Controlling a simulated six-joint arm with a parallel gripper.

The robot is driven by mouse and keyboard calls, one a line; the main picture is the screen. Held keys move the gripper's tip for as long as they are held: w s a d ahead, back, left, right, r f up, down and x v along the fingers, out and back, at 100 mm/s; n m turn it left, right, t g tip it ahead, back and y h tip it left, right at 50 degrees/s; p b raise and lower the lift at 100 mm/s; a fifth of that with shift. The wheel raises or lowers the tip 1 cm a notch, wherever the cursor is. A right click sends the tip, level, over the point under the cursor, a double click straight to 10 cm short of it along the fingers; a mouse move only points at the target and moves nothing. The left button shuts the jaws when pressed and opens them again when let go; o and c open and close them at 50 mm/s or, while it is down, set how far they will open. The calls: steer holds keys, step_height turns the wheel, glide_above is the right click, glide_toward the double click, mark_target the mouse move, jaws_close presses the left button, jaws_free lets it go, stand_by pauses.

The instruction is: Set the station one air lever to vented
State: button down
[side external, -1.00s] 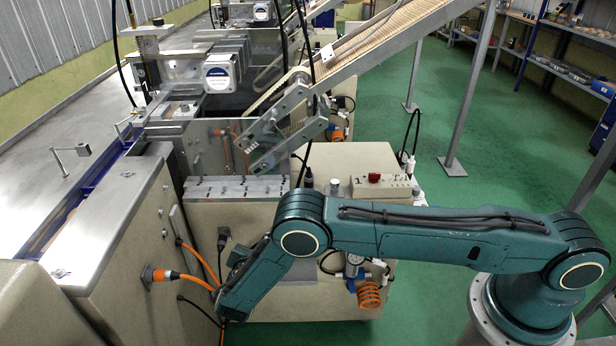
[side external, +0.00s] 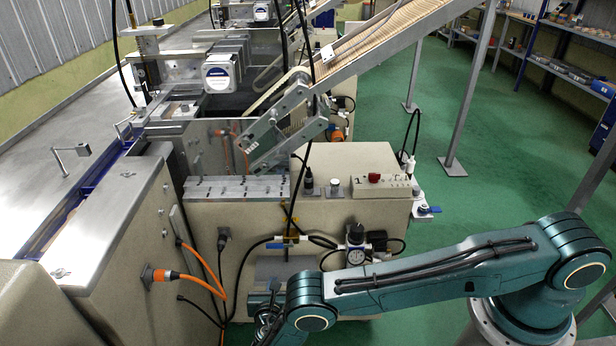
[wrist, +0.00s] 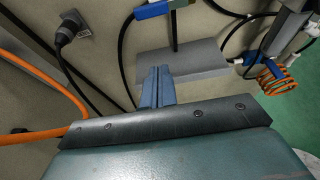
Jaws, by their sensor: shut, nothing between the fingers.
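A blue lever (side external: 275,245) with a brass-coloured part sits on a black air line on the front of the beige cabinet marked 1. It also shows at the top edge of the wrist view (wrist: 155,10), partly cut off. Another blue handle (side external: 428,210) is on a white fitting at the cabinet's right corner. I cannot tell from a label which is the air lever, or its setting. My gripper (wrist: 157,75) is shut and empty, apart from the levers, its fingers pointing toward the grey block below the first lever. In the side view my gripper is low and partly hidden.
The grey block (wrist: 205,60) juts from the cabinet front close to my fingertips. A regulator (side external: 355,242) with black hoses is to its right. Orange cables (side external: 205,285) and black cables hang at left. Green floor is open at right.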

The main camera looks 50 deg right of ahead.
mark_target(275, 246)
steer(key=x, duration=0.8)
steer(key=shift+w+d+f, duration=0.15)
steer(key=shift+w+d, duration=0.05)
steer(key=shift+d, duration=0.05)
steer(key=shift+w+d+f, duration=0.2)
steer(key=shift+w+d, duration=0.2)
steer(key=shift+w+r, duration=0.1)
steer(key=shift+w, duration=0.05)
steer(key=shift+r, duration=1.9)
